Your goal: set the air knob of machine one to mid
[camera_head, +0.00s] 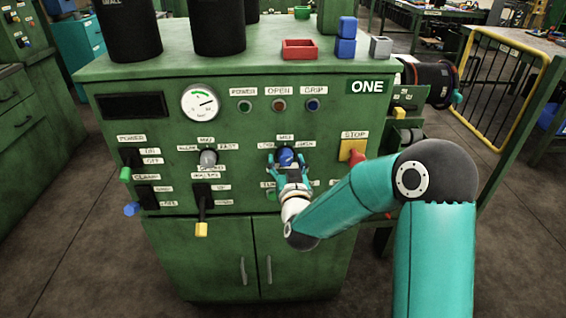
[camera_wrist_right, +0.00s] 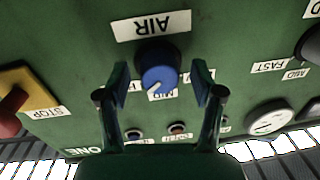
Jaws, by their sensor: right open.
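The air knob of machine one (camera_head: 286,155) is blue and sits on the green front panel, right of centre. In the right wrist view the knob (camera_wrist_right: 158,68) shows upside down, by its AIR label. A pale pointer mark is on its rim near the MID label, perhaps slightly to the high side; its exact setting is hard to tell. My right gripper (camera_head: 287,168) is at the knob. In the wrist view my right gripper (camera_wrist_right: 160,84) is open, one finger on each side of the knob with gaps between. My left gripper is not in view.
A grey speed knob (camera_head: 208,158) is to the left. Black switches (camera_head: 203,195) and a gauge (camera_head: 200,102) are on the same panel. Bins and blocks stand on top.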

